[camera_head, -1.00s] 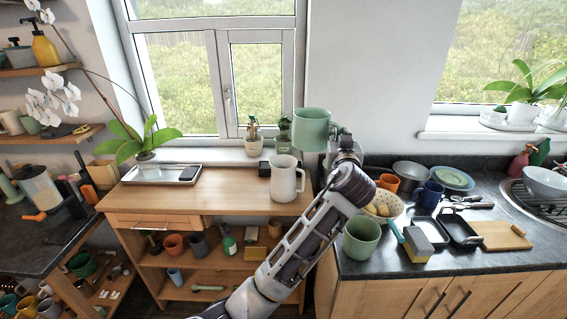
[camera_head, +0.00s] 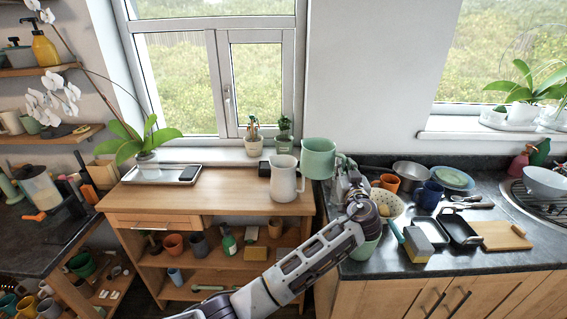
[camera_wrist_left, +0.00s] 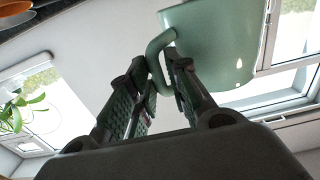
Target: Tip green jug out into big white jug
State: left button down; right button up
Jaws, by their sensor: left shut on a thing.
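The green jug (camera_head: 318,157) is held in the air by my left gripper (camera_head: 349,166), which is shut on its handle. The jug looks roughly upright, with a slight tilt at most. The big white jug (camera_head: 284,180) stands upright on the wooden cabinet top, just left of the green jug, and the two nearly touch in the head view. In the left wrist view the green jug (camera_wrist_left: 212,45) shows from below, with its handle between the fingers of my left gripper (camera_wrist_left: 155,75). The inside of both jugs is hidden. My right gripper is not in view.
A tray (camera_head: 160,174) with an orchid lies at the cabinet's left. Small potted plants (camera_head: 284,136) stand behind the white jug. On the dark counter at right are a spotted bowl (camera_head: 389,205), a blue mug (camera_head: 430,193) and a wooden board (camera_head: 499,235). The middle of the cabinet top is clear.

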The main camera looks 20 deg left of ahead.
aim_at(332, 153)
pick_arm(q)
jog(key=shift+r, duration=0.25)
jog(key=shift+w+a+r+n+g+h, duration=0.3)
jog(key=shift+a+r+n+g, duration=0.2)
jog(key=shift+a+r+n, duration=0.45)
jog(key=shift+w+a+r+n+g+h, duration=0.25)
jog(key=shift+a+r+n+g, duration=0.3)
jog(key=shift+r, duration=0.75)
jog(key=shift+w+a+r+n+g+h, duration=0.3)
jog(key=shift+a+r+n+g, duration=0.25)
jog(key=shift+a+r, duration=0.45)
jog(key=shift+w+a+r+n+g+h, duration=0.25)
jog(key=shift+a+r+n, duration=0.1)
jog(key=shift+a+r, duration=0.15)
jog(key=shift+w+a+r+n+g+h, duration=0.15)
jog(key=shift+a+r+n+h, duration=0.1)
jog(key=shift+a+r+n, duration=0.15)
jog(key=shift+w+a+r+n+g+h, duration=0.2)
jog(key=shift+a+r+n+h, duration=0.1)
jog(key=shift+a+r, duration=0.25)
jog(key=shift+w+a+r+n+g+h, duration=0.2)
jog(key=shift+a+r+n+g+h, duration=0.1)
jog(key=shift+a+n+h, duration=0.3)
